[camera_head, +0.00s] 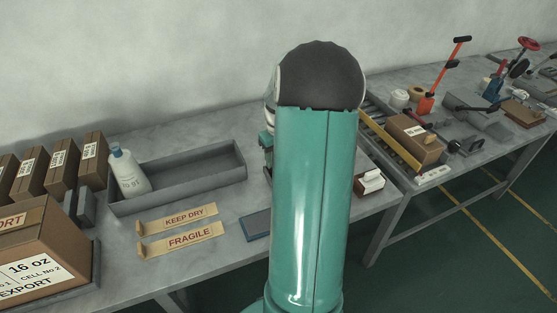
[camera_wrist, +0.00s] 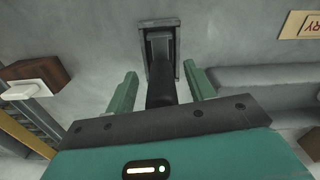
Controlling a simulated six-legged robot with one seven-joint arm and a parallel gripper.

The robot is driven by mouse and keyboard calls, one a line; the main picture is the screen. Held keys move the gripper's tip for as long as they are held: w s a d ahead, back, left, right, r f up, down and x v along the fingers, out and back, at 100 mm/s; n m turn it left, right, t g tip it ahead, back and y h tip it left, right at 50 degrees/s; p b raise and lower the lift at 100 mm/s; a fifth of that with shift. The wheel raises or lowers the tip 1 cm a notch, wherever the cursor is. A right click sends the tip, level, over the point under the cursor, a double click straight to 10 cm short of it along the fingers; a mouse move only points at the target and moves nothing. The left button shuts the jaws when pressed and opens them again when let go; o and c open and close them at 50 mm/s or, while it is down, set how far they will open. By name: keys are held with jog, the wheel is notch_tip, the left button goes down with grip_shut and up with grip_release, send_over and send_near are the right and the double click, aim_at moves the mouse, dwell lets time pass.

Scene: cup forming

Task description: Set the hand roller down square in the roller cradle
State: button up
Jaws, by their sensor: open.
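In the wrist view, the dark grey roller cradle (camera_wrist: 176,50) lies on the table at the top middle. What looks like the hand roller (camera_wrist: 161,92) has its grey end within the cradle's rim, and its black handle reaches back toward my gripper. It looks roughly in line with the cradle; I cannot tell whether it is fully seated. My gripper (camera_wrist: 161,86) is open, with one green finger on each side of the handle and a visible gap at both sides. The handle's near end is hidden by my gripper body.
A long grey tray (camera_head: 118,208) with a white bottle (camera_head: 129,172) stands to the left. KEEP DRY (camera_head: 177,219) and FRAGILE (camera_head: 181,238) strips and a blue-grey pad (camera_head: 257,225) lie near the front edge. A brown block with a white top (camera_head: 369,181) is at the right.

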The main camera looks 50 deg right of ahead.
notch_tip(320, 180, up, 12)
jog(key=shift+r, duration=0.1)
dwell(0.6)
jog(key=shift+w+a+r, duration=0.1)
jog(key=shift+w+a, duration=0.05)
jog(key=shift+a, duration=0.2)
jog(key=w+a+r+n+t+h, duration=0.1)
jog(key=a+r, duration=0.3)
jog(key=a, duration=0.7)
jog(key=w+a+r+n+t+h, duration=0.1)
jog(key=a+r, duration=0.2)
jog(key=a, duration=0.8)
jog(key=s+a+n+t+y, duration=0.1)
jog(key=s+a, duration=0.3)
jog(key=a, duration=0.5)
jog(key=s+a+n+t+y, duration=0.1)
jog(key=s+a+t, duration=0.1)
jog(key=s+a, duration=0.3)
jog(key=a, duration=0.4)
jog(key=shift+f+t, duration=0.15)
jog(key=shift+t, duration=0.15)
